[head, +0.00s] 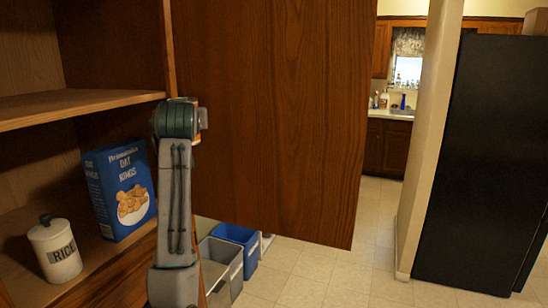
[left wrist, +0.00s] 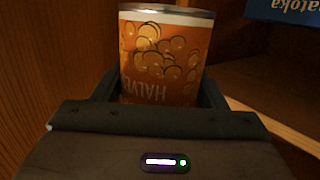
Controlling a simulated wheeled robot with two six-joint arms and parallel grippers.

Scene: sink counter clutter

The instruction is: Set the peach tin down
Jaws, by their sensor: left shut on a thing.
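The peach tin (left wrist: 160,60) fills the upper middle of the left wrist view. It has an orange label with peach pieces and upside-down lettering reading "HALVE", and a metal rim. My left gripper (left wrist: 160,92) is shut on it, one finger on each side. In the head view my left arm rises in front of the open cupboard, and its upper end hides the gripper and most or all of the tin. I cannot tell there whether the tin touches a shelf. My right gripper is in neither view.
A white RICE canister (head: 55,250) and a blue cereal box (head: 120,190) stand on the lower cupboard shelf. The upper shelf (head: 80,106) looks empty. A large wooden door (head: 275,110) hangs open right of my arm. Grey (head: 222,262) and blue (head: 238,240) bins stand on the floor.

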